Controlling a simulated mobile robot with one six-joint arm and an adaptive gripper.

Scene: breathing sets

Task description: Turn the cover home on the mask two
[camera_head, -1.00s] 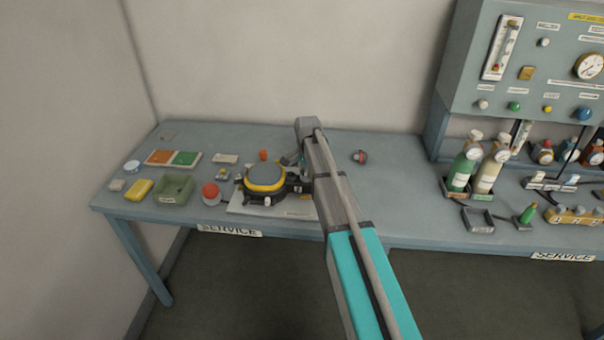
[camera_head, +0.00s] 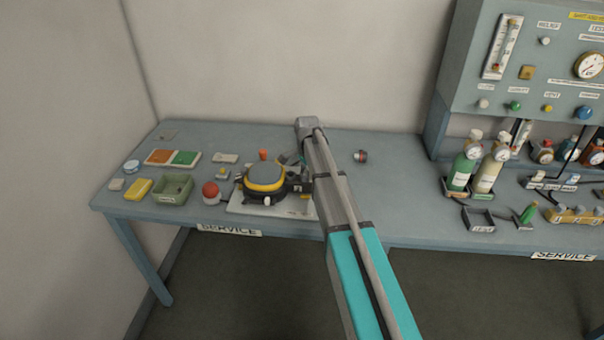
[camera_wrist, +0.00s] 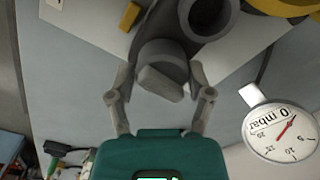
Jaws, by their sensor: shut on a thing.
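The mask (camera_head: 264,178), dark with a yellow ring and a grey round top, lies on a pale board on the bench in the head view. In the wrist view, part of its dark grey body (camera_wrist: 190,45) shows with a round open port. A grey round cover (camera_wrist: 162,84) with a raised grip bar sits against that body. My gripper (camera_wrist: 160,77) has one finger on each side of the cover and is shut on it. How far the cover is seated or turned cannot be told. In the head view my arm hides the gripper and cover.
A dial gauge marked mbar (camera_wrist: 282,132) stands close right of my gripper. A red ball-topped item (camera_head: 210,190), a green tray (camera_head: 174,190) and a yellow block (camera_head: 138,188) lie left. Bottles (camera_head: 463,168) and a test panel stand right.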

